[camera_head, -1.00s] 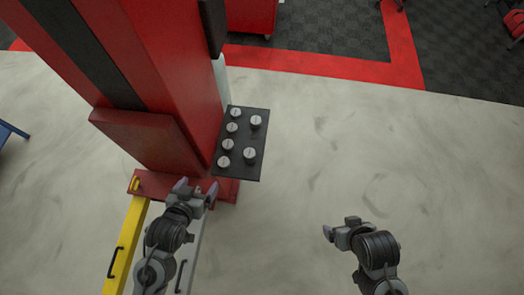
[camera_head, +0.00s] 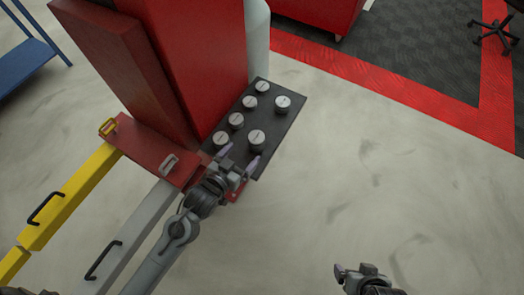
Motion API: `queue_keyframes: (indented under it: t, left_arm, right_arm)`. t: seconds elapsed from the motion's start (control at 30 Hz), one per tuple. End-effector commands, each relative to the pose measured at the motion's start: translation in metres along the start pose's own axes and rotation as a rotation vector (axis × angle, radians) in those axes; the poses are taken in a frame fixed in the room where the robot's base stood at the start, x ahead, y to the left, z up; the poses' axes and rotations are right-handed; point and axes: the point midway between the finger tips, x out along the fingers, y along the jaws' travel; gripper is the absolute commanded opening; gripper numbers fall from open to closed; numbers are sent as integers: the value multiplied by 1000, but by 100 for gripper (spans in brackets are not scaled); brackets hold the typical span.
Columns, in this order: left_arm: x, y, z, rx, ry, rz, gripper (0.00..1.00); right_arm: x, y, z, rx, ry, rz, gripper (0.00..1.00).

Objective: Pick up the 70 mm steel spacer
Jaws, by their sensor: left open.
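Several round spacers with pale marked tops stand upright on a dark tray (camera_head: 272,128) beside the red column. In the left row they are one at the back (camera_head: 262,88), then others (camera_head: 249,103) (camera_head: 236,121) and a front one (camera_head: 221,140). In the right row stand two wider ones, a far spacer (camera_head: 283,104) and a near spacer (camera_head: 257,141). The markings are too small to read, so I cannot tell which is 70 mm. My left gripper (camera_head: 239,160) is open and empty at the tray's front edge, close to the near wide spacer. My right gripper (camera_head: 352,272) is at the bottom edge, its jaws unclear.
The tall red column (camera_head: 205,60) stands directly left of the tray. A yellow arm (camera_head: 70,195) and a grey arm (camera_head: 135,240) with black handles extend from its red base. A blue bench (camera_head: 25,62) is at upper left. Open floor (camera_head: 390,170) lies to the right.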

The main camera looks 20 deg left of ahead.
Motion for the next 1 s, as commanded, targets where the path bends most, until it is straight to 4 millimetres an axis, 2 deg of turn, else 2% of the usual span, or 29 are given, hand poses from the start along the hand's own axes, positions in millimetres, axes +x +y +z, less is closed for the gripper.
queue_keyframes:
  t: [0.03,0.13,0.27,0.6,0.87,1.0]
  left_arm:
    - [7,-1,13,2,7,0,90]
    - [11,-1,18,4,14,-1,90]
    - [19,-2,20,5,19,-1,90]
    - [61,-2,19,5,20,-1,90]
    - [75,-3,20,5,19,-1,90]
    - [93,-4,23,5,20,-2,90]
  right_arm:
    - [17,-1,5,0,0,0,90]
    - [26,-1,8,-1,1,-1,90]
    - [32,-2,10,-1,1,-1,90]
    - [42,-1,13,-2,3,1,90]
    - [47,-1,14,-3,3,2,90]
    - [57,-1,18,-4,3,3,90]
